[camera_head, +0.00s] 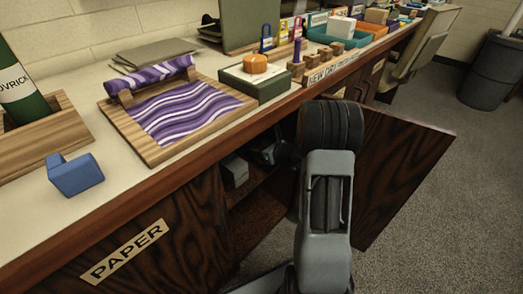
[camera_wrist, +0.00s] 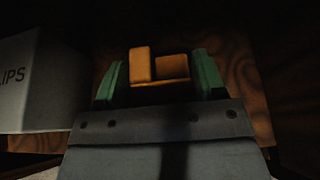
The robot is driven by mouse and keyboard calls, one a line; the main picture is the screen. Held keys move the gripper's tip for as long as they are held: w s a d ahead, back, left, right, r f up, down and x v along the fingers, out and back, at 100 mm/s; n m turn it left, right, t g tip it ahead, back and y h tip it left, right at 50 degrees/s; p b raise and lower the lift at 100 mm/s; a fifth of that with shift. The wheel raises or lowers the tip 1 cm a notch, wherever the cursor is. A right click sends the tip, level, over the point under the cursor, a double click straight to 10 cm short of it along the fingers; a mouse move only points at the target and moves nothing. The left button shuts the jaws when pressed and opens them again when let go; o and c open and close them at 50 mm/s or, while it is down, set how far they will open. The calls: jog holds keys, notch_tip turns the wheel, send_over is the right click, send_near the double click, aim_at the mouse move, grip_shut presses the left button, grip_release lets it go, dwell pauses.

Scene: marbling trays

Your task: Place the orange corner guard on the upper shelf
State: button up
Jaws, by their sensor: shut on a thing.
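The orange corner guard (camera_wrist: 142,65) is between the green fingertips of my gripper (camera_wrist: 159,62) in the wrist view, and my gripper is shut on it. In the head view my arm reaches through the open cabinet front under the counter. My gripper and the guard are hidden there by the arm and the dark. A shelf board (camera_head: 252,187) shows dimly inside the cabinet. I cannot tell whether the guard touches a shelf.
A pale box (camera_wrist: 35,85) lettered "LIPS" stands close left of my gripper; a pale box (camera_head: 235,170) shows in the cabinet. The open door (camera_head: 405,165) is to the right of my arm. A blue angled block (camera_head: 75,175) lies on the counter (camera_head: 45,225).

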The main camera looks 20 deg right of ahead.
jog(key=shift+f, duration=0.2)
jog(key=o, duration=0.9)
jog(key=shift+r, duration=0.1)
jog(key=shift+r, duration=0.15)
jog(key=shift+s+d+r, duration=0.1)
jog(key=shift+s+r, duration=0.05)
jog(key=shift+s, duration=0.1)
jog(key=p+v, duration=0.3)
jog(key=v, duration=0.8)
jog(key=shift+s, duration=0.2)
